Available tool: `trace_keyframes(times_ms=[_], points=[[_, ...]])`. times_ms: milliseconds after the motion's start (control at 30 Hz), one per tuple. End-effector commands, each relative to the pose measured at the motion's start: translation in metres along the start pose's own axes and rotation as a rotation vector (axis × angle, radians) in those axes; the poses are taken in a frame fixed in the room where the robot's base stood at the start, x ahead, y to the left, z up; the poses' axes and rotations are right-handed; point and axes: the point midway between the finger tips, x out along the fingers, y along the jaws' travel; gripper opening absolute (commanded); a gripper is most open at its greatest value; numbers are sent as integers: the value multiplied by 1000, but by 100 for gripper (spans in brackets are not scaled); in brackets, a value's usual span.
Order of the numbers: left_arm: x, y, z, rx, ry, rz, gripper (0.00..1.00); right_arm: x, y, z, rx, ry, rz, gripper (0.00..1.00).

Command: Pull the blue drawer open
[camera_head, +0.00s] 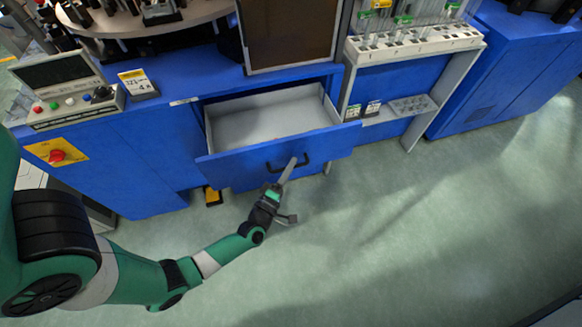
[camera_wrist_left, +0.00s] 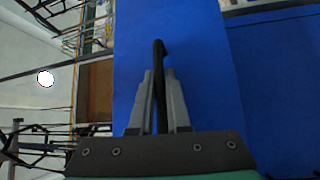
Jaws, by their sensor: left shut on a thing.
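The blue drawer (camera_head: 225,168) stands pulled out from the blue cabinet in the head view, and its pale grey inside (camera_head: 265,118) shows empty. Its dark handle (camera_head: 305,158) is on the front face. My left gripper (camera_head: 291,165) reaches the handle from below and in front. In the left wrist view, the fingers of my left gripper (camera_wrist_left: 159,100) are closed on the black handle (camera_wrist_left: 159,62), with the blue drawer front (camera_wrist_left: 205,60) behind it. My right gripper is in neither view.
A white rack (camera_head: 415,40) with glassware stands to the right. A red switch on a yellow plate (camera_head: 57,155) is at the left. The green floor (camera_head: 400,240) in front is clear.

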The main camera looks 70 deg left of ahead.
Motion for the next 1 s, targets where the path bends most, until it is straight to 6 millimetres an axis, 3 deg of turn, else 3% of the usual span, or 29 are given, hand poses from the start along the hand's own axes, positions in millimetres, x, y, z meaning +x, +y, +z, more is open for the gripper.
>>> trace_keyframes(times_ms=[400,433,567,867,1000], points=[[0,-1,0,0,1,-1,0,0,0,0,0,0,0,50],[0,-1,0,0,0,-1,20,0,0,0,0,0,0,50],[0,-1,0,0,0,-1,44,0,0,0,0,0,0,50],[-1,0,0,0,0,-2,44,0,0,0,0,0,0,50],[-14,0,1,0,-3,-4,44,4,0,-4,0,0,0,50]])
